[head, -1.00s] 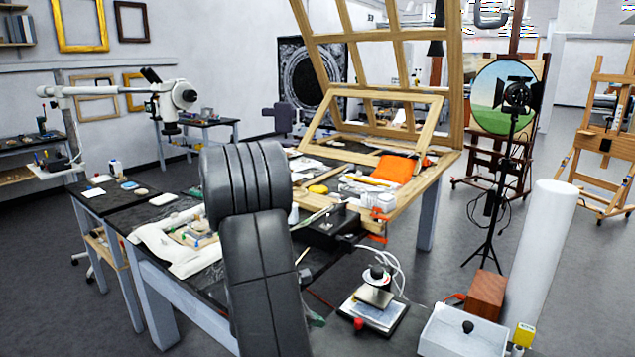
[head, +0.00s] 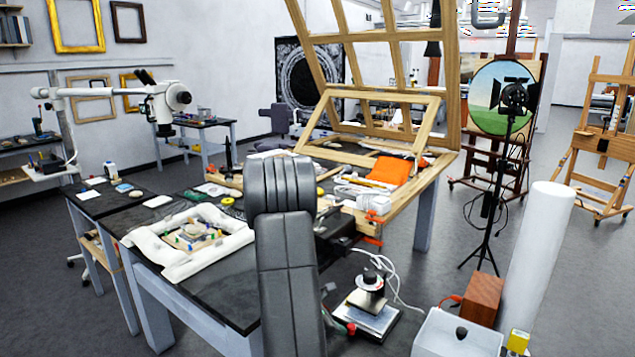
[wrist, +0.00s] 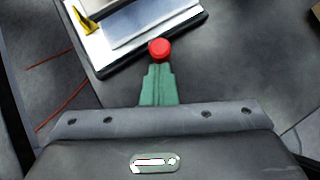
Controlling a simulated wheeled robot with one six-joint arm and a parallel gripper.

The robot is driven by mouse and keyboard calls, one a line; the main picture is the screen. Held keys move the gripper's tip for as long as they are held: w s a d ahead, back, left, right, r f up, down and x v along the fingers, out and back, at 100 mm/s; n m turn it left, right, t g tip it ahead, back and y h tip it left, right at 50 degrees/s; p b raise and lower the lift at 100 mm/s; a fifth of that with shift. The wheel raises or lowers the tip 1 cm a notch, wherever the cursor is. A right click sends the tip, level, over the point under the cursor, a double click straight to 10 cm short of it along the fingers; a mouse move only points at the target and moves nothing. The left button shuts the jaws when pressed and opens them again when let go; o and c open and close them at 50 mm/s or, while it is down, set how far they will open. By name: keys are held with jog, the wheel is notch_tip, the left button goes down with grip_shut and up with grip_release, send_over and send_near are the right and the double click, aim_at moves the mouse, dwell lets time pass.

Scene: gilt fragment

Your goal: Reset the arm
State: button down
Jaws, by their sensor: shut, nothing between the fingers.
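My gripper (wrist: 158,72) shows in the wrist view as two green fingers pressed together, with nothing between them. Just past the fingertips in that view is a red round knob (wrist: 160,49); I cannot tell whether they touch. My arm (head: 285,265) stands black and upright in the middle of the head view and hides part of the workbench. In the head view my gripper is mostly hidden behind the arm.
A device with a pale plate (head: 372,315) stands right of my arm. A workbench (head: 235,290) carries a white padded frame (head: 180,268), tools and an orange cloth (head: 388,171). A white box (head: 455,335), brown block (head: 482,300) and white roll (head: 535,250) stand at right.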

jog(key=s+a+p, duration=0.1)
jog(key=s+a, duration=0.1)
jog(key=s+a+p, duration=0.1)
jog(key=s+a, duration=0.1)
jog(key=s, duration=0.1)
jog(key=s+a+p, duration=0.1)
jog(key=s+a, duration=0.1)
jog(key=s, duration=0.1)
jog(key=shift+s+a+r, duration=0.1)
jog(key=shift+s+r, duration=0.1)
jog(key=shift+s, duration=0.05)
jog(key=s+a+r+m+b, duration=0.1)
jog(key=s+a+r, duration=0.3)
jog(key=a, duration=0.5)
notch_tip(320, 180, up, 3)
jog(key=shift+a+f, duration=0.1)
jog(key=shift+a, duration=0.05)
jog(key=shift+s, duration=0.1)
